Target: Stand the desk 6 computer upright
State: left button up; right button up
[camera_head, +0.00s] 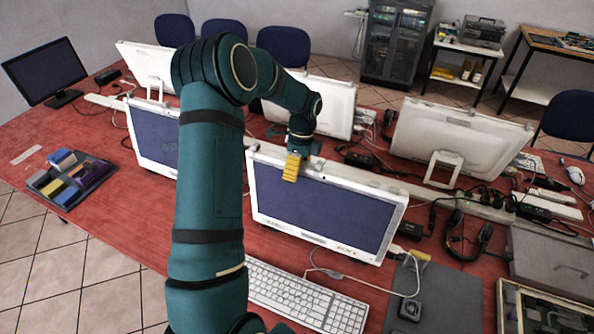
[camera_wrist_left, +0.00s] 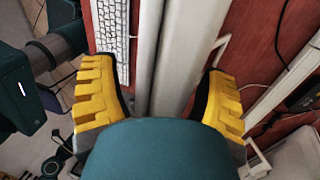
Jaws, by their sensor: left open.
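A white all-in-one computer (camera_head: 320,212) with a dark screen stands on the red desk in front of my left arm, its screen leaning back. No desk number is legible, so I cannot confirm that it is the desk 6 one. My left gripper (camera_head: 292,167) is at its top edge, left of the middle, with one yellow finger in front of the screen. In the left wrist view my gripper (camera_wrist_left: 160,82) is open, its yellow fingers on either side of the computer's pale top edge (camera_wrist_left: 185,50), with gaps visible. My right gripper is not in view.
A white keyboard (camera_head: 305,297) lies in front of the computer. A headset (camera_head: 470,238), cables and a grey mat (camera_head: 450,300) are to the right. Other white computers (camera_head: 455,140) stand behind and beside it. A parts tray (camera_head: 70,180) is at the left, with bare red desk nearby.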

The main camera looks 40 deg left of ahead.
pick_arm(q)
jog(key=d+v, duration=0.1)
jog(key=v, duration=1.1)
jog(key=shift+a, duration=0.45)
jog(key=shift+s, duration=0.15)
